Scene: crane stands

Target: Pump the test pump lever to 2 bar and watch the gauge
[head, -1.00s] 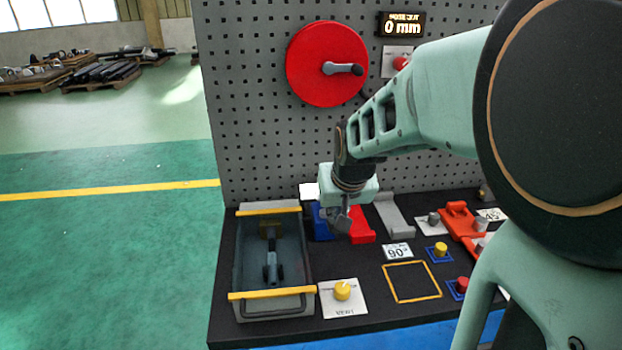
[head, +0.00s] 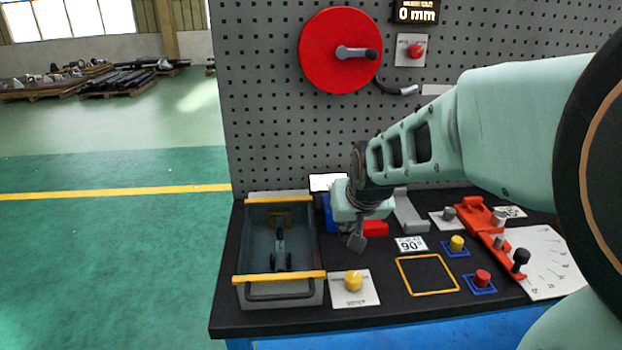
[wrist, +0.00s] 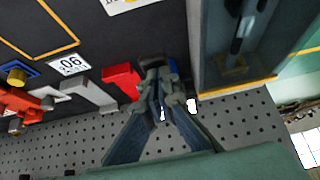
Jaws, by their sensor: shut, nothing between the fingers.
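A grey open tank (head: 313,275) with yellow bars across both ends stands at the left of the bench, with a dark lever-like part (head: 280,250) inside it. It may be the test pump; I cannot tell for certain. The tank also shows in the wrist view (wrist: 206,50). No gauge face with a readable pressure is visible. My gripper (head: 357,242) is right of the tank, pointing down, in front of the red block. In the wrist view my gripper (wrist: 157,95) has its fingers together and empty. It partly hides a blue part (head: 327,208).
A yellow knob (head: 353,281) on a white plate sits right of the tank's front. The red block (head: 375,229) and a grey bracket (head: 409,213) stand behind. A perforated panel (head: 270,120) closes the back, with a red wheel (head: 325,65). A yellow square outline (head: 428,274) is empty.

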